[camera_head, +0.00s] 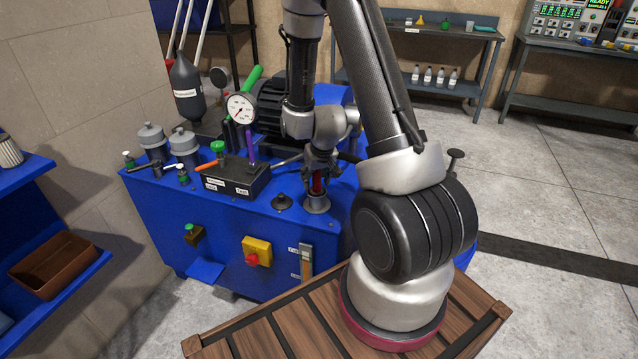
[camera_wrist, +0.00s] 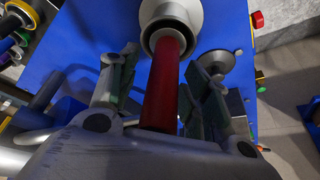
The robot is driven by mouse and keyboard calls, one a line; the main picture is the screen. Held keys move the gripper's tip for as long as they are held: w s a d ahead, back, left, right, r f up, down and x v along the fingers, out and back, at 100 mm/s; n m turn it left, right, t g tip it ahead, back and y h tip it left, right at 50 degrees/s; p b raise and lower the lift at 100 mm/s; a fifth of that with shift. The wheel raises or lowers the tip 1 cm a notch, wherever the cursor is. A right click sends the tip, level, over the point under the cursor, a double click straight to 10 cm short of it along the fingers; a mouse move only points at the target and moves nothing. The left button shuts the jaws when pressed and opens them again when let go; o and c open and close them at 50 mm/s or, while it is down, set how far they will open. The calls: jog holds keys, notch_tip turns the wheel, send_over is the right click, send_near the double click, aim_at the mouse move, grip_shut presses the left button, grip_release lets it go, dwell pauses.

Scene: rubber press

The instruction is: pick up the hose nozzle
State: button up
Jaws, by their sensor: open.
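A red cylinder, which looks like the hose nozzle (camera_head: 317,184), stands upright on a grey round metal base (camera_head: 316,206) on top of the blue machine (camera_head: 230,217). My gripper (camera_head: 319,168) is above the base, with its fingers around the upper part of the nozzle. In the wrist view the red nozzle (camera_wrist: 168,85) runs between the two green-padded fingers, its far end inside a grey collar (camera_wrist: 170,22). The gripper (camera_wrist: 163,80) is open, with a visible gap between each finger and the nozzle. The nozzle's top is hidden by the gripper.
A pressure gauge (camera_head: 240,107), a black control box (camera_head: 233,179) with levers and a small dark cone (camera_head: 282,201) stand close to the left. A dark motor (camera_head: 268,104) is behind. A yellow switch box (camera_head: 257,250) is on the front. Open floor (camera_head: 545,190) lies right.

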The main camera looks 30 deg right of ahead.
jog(key=shift+w+f, duration=0.1)
jog(key=shift+f, duration=0.1)
grip_shut()
jog(key=shift+r, duration=0.1)
